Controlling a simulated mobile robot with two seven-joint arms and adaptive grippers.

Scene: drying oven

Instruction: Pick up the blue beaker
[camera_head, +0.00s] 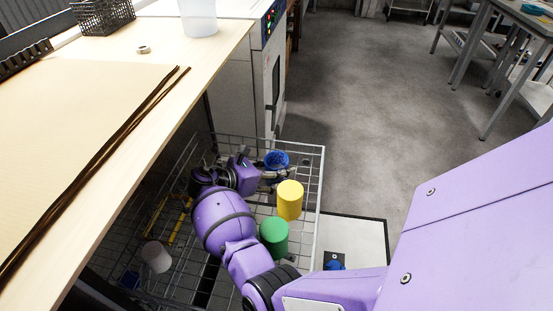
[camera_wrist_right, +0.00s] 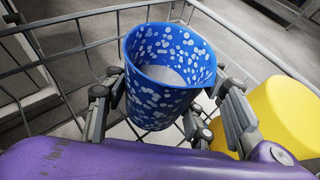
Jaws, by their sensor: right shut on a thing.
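The blue beaker (camera_head: 277,159) is at the far end of a wire basket, partly hidden by my right gripper (camera_head: 270,173) in the head view. In the right wrist view the blue beaker (camera_wrist_right: 165,85) is upright, open at the top and covered in white spots. My right gripper (camera_wrist_right: 166,113) has one finger on each side of it and is shut on it. Whether the beaker touches the basket floor cannot be told. My left gripper is not in view.
The wire basket (camera_head: 321,185) surrounds the beaker. A yellow cylinder (camera_head: 289,200) stands close by, and a green cylinder (camera_head: 273,237) is nearer. A white cup (camera_head: 156,256) lies at left. A wooden table (camera_head: 150,100) borders the left; an oven (camera_head: 270,75) is behind.

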